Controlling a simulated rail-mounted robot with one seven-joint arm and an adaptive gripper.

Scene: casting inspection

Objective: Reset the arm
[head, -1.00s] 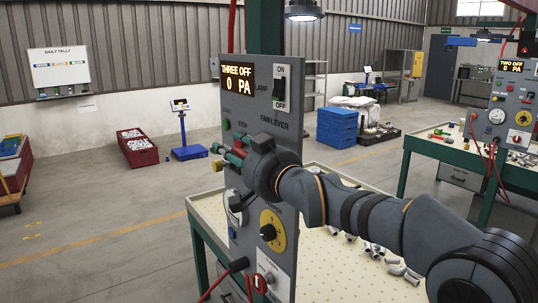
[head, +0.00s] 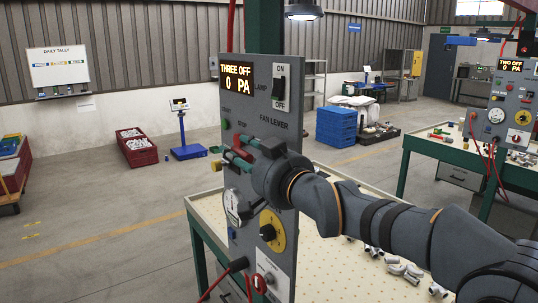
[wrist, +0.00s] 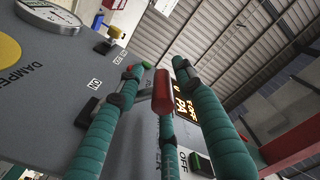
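My gripper (head: 243,150) is in front of the grey control panel (head: 258,125), near its FAN LEVER label. Its teal fingers (wrist: 154,85) are spread apart in the wrist view, so it is open. A red cylindrical handle (wrist: 162,92) shows between the fingertips, with visible gaps to the left and right fingers. I cannot tell whether anything touches it. The panel display (head: 238,77) reads THREE OFF, 0 PA. My wrist and arm hide part of the panel's middle.
A round gauge (head: 232,207) and yellow dial (head: 272,231) sit low on the panel. The bench (head: 330,255) behind holds several metal fittings (head: 398,267). A second panel (head: 513,105) stands right. Open floor lies left, with a scale (head: 187,152) and red bin (head: 137,150) farther back.

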